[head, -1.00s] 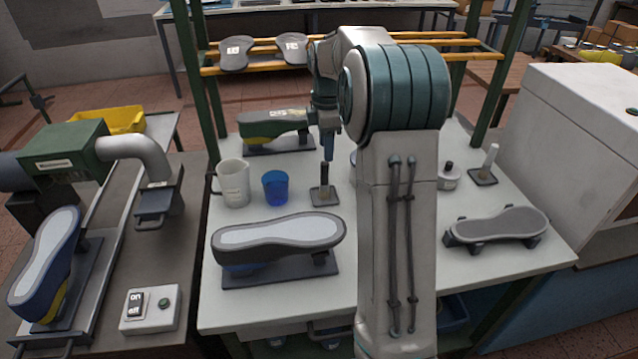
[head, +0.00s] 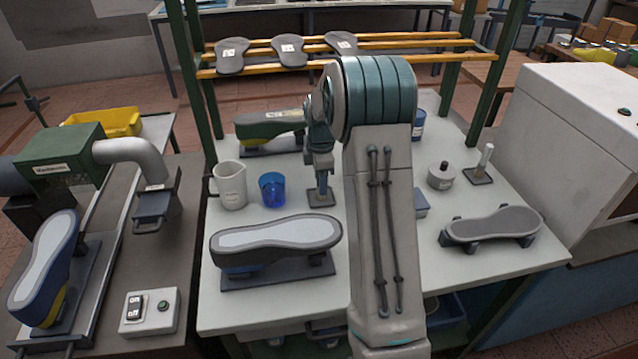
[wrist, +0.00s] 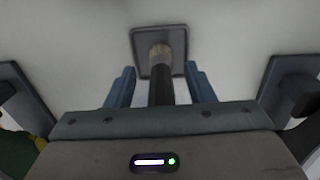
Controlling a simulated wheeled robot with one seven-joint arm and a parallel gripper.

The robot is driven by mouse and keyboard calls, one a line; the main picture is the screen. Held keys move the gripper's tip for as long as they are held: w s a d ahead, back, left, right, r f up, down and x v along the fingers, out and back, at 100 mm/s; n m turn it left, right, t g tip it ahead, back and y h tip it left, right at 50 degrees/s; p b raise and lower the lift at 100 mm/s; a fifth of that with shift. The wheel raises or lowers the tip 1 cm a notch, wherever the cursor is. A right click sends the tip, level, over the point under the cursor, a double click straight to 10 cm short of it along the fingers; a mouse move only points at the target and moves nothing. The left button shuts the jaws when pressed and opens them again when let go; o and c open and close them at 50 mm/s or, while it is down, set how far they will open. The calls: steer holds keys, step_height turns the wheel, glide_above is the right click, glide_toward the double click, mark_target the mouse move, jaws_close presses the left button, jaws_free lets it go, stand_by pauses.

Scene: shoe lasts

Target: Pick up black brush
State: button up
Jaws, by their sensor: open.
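The black brush stands upright in the wrist view, its dark handle (wrist: 161,90) toward me and its pale bristles (wrist: 160,52) down at a square grey base (wrist: 176,33). My gripper (wrist: 159,70) is open, with one blue finger on each side of the handle, and gaps show on both sides. In the head view my gripper (head: 321,184) points down over the brush's base (head: 321,201) and hides most of the brush.
A blue cup (head: 272,190) and a white jug (head: 230,185) stand just left of my gripper. A shoe last (head: 276,236) lies in front, another (head: 268,126) behind. A white-handled item (head: 485,160) and a lidded pot (head: 440,176) stand to the right.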

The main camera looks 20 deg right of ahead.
jaws_close()
steer(key=shift+r, duration=0.55)
steer(key=r, duration=0.2)
steer(key=d+r+b, duration=0.1)
steer(key=shift+s+r, duration=0.3)
steer(key=shift+s, duration=0.05)
steer(key=s+d+r+b, duration=0.1)
steer(key=s+d+r, duration=0.5)
steer(key=s+d, duration=0.1)
steer(key=shift+d+r, duration=0.2)
steer(key=shift+d, duration=0.1)
